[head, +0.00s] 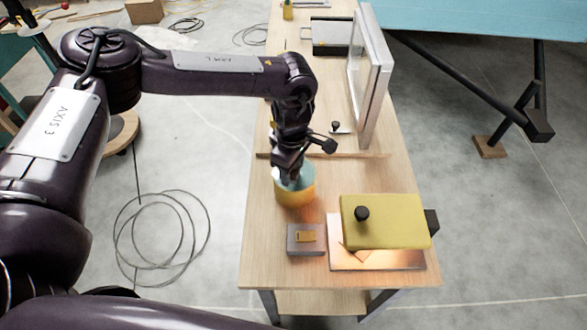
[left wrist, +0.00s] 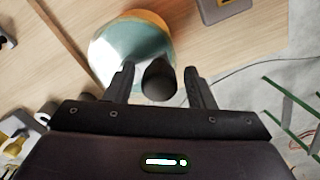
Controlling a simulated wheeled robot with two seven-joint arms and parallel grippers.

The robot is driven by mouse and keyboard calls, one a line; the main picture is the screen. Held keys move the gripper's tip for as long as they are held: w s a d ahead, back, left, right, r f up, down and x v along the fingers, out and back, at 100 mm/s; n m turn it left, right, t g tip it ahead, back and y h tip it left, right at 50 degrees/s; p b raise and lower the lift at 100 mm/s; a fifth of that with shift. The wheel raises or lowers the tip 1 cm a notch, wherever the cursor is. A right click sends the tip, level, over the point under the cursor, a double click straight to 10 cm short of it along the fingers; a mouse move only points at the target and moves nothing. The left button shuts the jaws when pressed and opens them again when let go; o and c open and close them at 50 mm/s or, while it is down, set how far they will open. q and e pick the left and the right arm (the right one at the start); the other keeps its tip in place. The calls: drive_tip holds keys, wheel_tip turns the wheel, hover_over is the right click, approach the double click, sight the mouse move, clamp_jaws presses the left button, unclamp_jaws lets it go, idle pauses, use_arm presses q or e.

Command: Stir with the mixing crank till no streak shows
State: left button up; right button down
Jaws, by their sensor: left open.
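An orange-yellow round pot (head: 295,192) with a teal inside stands on the wooden table. It also shows in the left wrist view (left wrist: 130,45), with teal and a pale grey-white area inside; I cannot tell whether the pale area is a streak or a reflection. My left gripper (head: 287,172) points down over the pot and hides part of it. In the left wrist view its fingers (left wrist: 157,70) are open, one on each side of a dark rounded knob (left wrist: 158,84), apparently the mixing crank's handle. Contact cannot be told. My right gripper is not in view.
A yellow box (head: 390,221) with a black knob overlaps an orange-toned sheet (head: 375,261) at the front right. A small grey block (head: 306,240) sits front left of it. An upright framed pane (head: 374,85) stands behind on the right. A thin wooden strip crosses behind the pot.

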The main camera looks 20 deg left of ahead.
use_arm(q)
drive_tip(key=shift+r, duration=0.1)
drive_tip(key=shift+r+p, duration=1.55)
drive_tip(key=shift+r, duration=0.9)
drive_tip(key=shift+r, duration=0.15)
wheel_tip(320, 180, up, 7)
drive_tip(key=b, duration=0.3)
drive_tip(key=shift+r, duration=0.2)
drive_tip(key=shift+s, duration=0.1)
